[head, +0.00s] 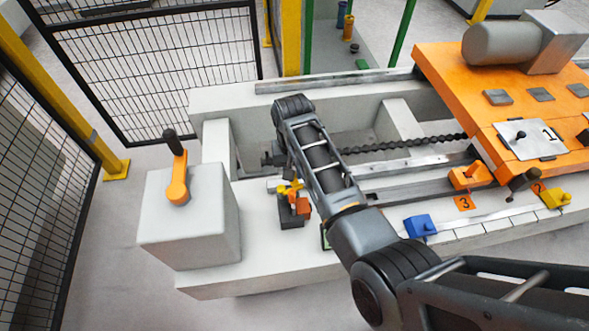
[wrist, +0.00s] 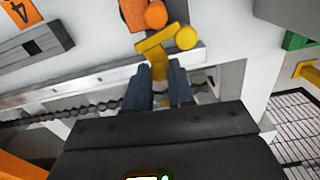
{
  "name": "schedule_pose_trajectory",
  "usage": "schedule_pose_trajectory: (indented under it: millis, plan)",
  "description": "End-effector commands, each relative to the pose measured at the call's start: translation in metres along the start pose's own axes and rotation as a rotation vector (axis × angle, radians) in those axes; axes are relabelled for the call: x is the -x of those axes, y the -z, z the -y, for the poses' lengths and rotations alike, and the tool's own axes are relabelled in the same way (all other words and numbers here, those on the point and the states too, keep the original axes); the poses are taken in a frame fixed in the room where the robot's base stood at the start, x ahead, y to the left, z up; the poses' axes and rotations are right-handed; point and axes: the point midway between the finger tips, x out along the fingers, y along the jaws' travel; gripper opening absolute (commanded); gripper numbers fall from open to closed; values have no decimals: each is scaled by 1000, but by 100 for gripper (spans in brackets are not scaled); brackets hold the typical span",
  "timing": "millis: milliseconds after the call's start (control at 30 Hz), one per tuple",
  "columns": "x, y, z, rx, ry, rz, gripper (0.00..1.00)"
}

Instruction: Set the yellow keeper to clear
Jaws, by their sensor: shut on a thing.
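The yellow keeper (head: 291,188) is on the near ledge of the white bed, beside an orange-red part (head: 302,207) on a dark base. In the wrist view the keeper (wrist: 158,61) shows a bent yellow arm with a round yellow knob. My gripper (wrist: 167,77) has its two dark fingers closed around the keeper's lower stem. The orange knob and block (wrist: 155,15) lie just past the keeper there. In the head view my arm hides most of the fingers, and the keeper's exact setting cannot be read.
A grey pedestal with an orange lever (head: 178,185) stands at left. The orange carriage (head: 445,80) is on the right, with a chain (head: 410,145) running to it. A blue block (head: 420,226) and a yellow block (head: 556,198) sit along the near ledge. Mesh fencing (head: 160,70) bounds the left.

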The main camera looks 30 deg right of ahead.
Motion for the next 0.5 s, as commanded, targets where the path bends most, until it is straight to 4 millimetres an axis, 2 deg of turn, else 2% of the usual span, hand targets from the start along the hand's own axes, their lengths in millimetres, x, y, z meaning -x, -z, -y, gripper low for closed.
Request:
schedule_pose_trajectory:
  millis: [500]
  plan:
    - [2,14,15,490,-1,-2,0]
